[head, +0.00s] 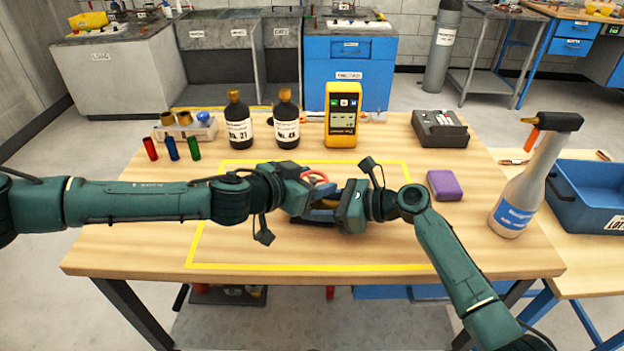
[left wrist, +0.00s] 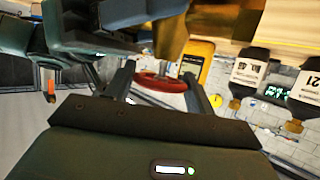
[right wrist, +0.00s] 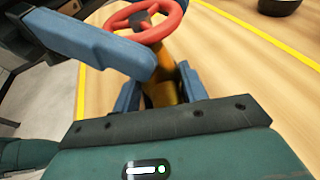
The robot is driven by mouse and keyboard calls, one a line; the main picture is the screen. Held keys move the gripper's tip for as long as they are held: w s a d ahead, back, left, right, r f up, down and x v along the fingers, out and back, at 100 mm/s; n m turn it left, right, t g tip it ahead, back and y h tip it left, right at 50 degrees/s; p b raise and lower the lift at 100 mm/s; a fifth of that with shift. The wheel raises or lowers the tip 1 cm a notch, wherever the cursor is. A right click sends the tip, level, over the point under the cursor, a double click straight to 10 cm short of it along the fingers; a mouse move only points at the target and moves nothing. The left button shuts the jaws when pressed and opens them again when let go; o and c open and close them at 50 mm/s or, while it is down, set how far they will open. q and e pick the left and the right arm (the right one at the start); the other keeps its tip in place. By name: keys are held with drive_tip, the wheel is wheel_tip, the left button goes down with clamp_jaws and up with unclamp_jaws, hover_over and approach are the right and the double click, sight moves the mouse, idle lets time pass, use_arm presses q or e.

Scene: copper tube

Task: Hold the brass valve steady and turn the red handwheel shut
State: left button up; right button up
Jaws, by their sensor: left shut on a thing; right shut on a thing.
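The red handwheel (head: 317,177) sits on top of the brass valve, near the middle of the table. My left gripper (left wrist: 160,88) is shut on the handwheel (left wrist: 160,82), with a finger on either side of its rim. My right gripper (right wrist: 158,95) is shut on the brass valve body (right wrist: 163,85), below the handwheel (right wrist: 150,22). In the head view the two grippers meet from left and right and hide most of the valve. The brass also shows in the left wrist view (left wrist: 171,35).
Behind my grippers stand two dark bottles (head: 287,125), a yellow meter (head: 342,115) and small coloured cylinders (head: 171,148). A purple block (head: 444,186), a white spray bottle (head: 522,195) and a blue bin (head: 585,200) are right. The table front is clear.

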use_arm(q)
drive_tip(key=m+g+h, duration=0.2)
drive_tip(key=m+g, duration=0.1)
drive_tip(key=m, duration=0.1)
drive_tip(key=shift+w+g+h, duration=0.1)
drive_tip(key=shift+g+h, duration=0.3)
drive_tip(key=m+g+h, duration=0.1)
drive_tip(key=m+g, duration=0.2)
drive_tip(key=shift+w+m+g, duration=0.1)
drive_tip(key=shift+m+g, duration=0.2)
drive_tip(key=m+g, duration=0.4)
drive_tip(key=g, duration=0.1)
drive_tip(key=shift+w+d+m+g, duration=0.1)
drive_tip(key=shift+m+g, duration=0.9)
drive_tip(key=shift+m+g+y, duration=0.3)
drive_tip(key=shift+g, duration=0.2)
drive_tip(key=o, duration=1)
